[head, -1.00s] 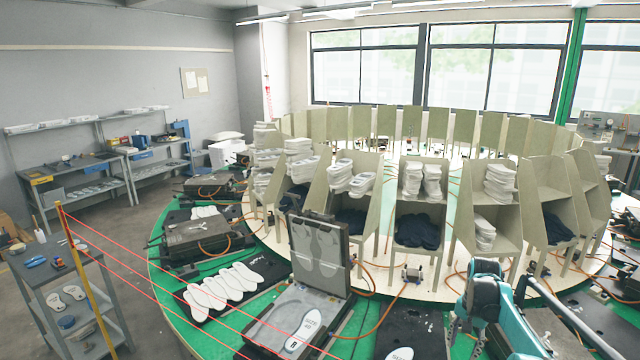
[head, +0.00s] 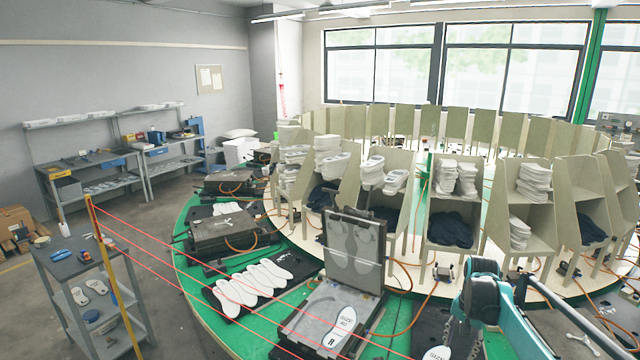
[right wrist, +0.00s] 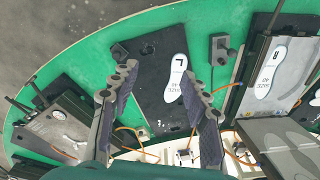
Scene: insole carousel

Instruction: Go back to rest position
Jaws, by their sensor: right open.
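My right gripper (right wrist: 160,75) is open and empty in the right wrist view, its two dark fingers spread wide. Between and beyond them a white insole (right wrist: 178,78) marked L lies on a black mat (right wrist: 148,105). In the head view my right gripper (head: 459,338) hangs at the bottom, right of centre, partly cut by the frame. The tip of an insole (head: 437,353) shows just left of it. My left gripper is not in view.
An open mould (head: 354,258) with an insole marked R (head: 338,325) stands left of my right arm on the green carousel (head: 205,320). Shelf dividers (head: 455,212) with insole stacks stand behind. A grey trolley (head: 75,265) and red beams are at the left.

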